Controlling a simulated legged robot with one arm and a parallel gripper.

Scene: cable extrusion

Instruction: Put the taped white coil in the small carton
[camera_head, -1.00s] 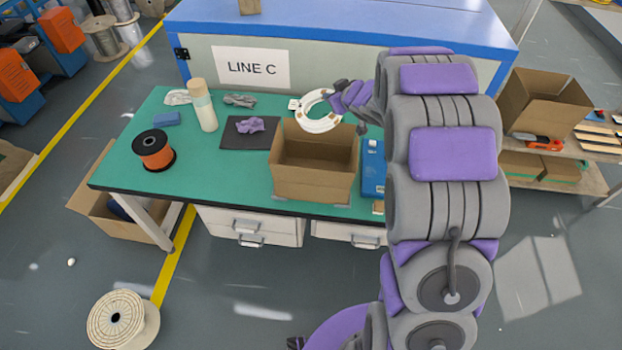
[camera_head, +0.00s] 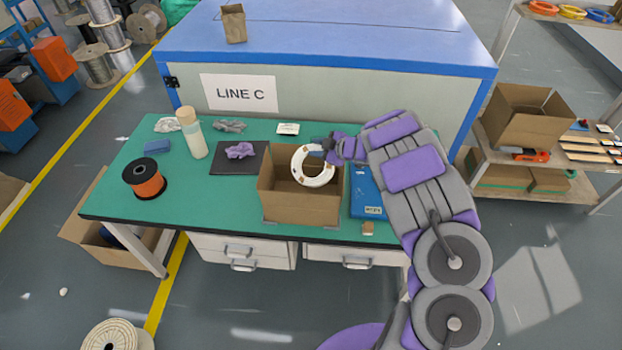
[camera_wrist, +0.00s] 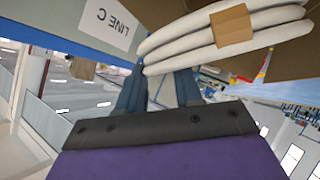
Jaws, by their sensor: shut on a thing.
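The taped white coil (camera_head: 300,168) is a white ring with tan tape patches, held tilted at the mouth of the small carton. My gripper (camera_head: 328,146) is shut on the coil's upper right edge. In the wrist view the coil (camera_wrist: 275,22) shows close up as stacked white loops with a tan tape band, against my gripper's fingers (camera_wrist: 160,88). The small open carton (camera_head: 300,209) stands on the green table. The coil overlaps its opening in the head view; how far inside it sits I cannot tell.
A blue flat box (camera_head: 366,190) lies right of the carton. A dark mat (camera_head: 222,160) with a purple cloth (camera_head: 240,150), an orange spool (camera_head: 144,178) and a bottle (camera_head: 191,133) stand to the left. A larger carton (camera_head: 524,118) sits on the right shelf.

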